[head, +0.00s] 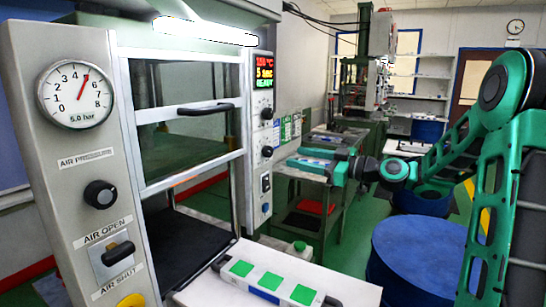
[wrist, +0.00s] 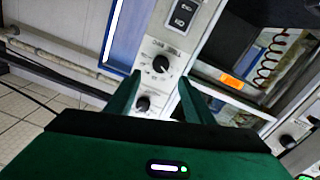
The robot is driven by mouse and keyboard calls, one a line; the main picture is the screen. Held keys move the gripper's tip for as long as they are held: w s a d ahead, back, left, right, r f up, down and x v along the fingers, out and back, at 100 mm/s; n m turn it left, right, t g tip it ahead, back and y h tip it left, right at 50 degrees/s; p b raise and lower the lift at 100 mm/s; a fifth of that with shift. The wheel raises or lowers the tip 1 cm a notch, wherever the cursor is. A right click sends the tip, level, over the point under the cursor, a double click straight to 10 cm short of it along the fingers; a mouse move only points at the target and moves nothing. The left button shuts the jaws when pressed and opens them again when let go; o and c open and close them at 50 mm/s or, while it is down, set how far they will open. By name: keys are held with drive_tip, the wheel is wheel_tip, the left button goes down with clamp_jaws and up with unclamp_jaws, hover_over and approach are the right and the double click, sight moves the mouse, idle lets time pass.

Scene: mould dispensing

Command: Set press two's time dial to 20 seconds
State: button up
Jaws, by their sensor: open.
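The press in the head view has a lit display (head: 264,72) that appears to read 180 °C and 5 sec, with a green line below. Its right post carries two black knobs: an upper knob (head: 266,113) and a lower time dial (head: 267,151). In the wrist view the panel is upside down; the time dial (wrist: 160,64), beside a partly readable "TIME SEC" label, is nearer the black switch, and the other knob (wrist: 142,103) is closer to my gripper. My gripper (head: 312,158) is open and empty; its fingers (wrist: 159,92) point at the panel without visibly touching either knob.
A pressure gauge (head: 75,94), AIR PRESSURE knob (head: 101,193) and air lever (head: 118,252) are on the left post. A white mould with green squares (head: 270,280) lies in front. A blue drum (head: 418,255) stands at right. A coiled red cord (wrist: 268,65) hangs beyond the panel.

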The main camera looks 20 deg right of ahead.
sight(271, 153)
drive_tip(key=x, duration=0.9)
drive_tip(key=shift+w+a, duration=0.25)
drive_tip(key=shift+a, duration=0.05)
drive_tip(key=shift+c, duration=0.2)
drive_tip(key=c, duration=1)
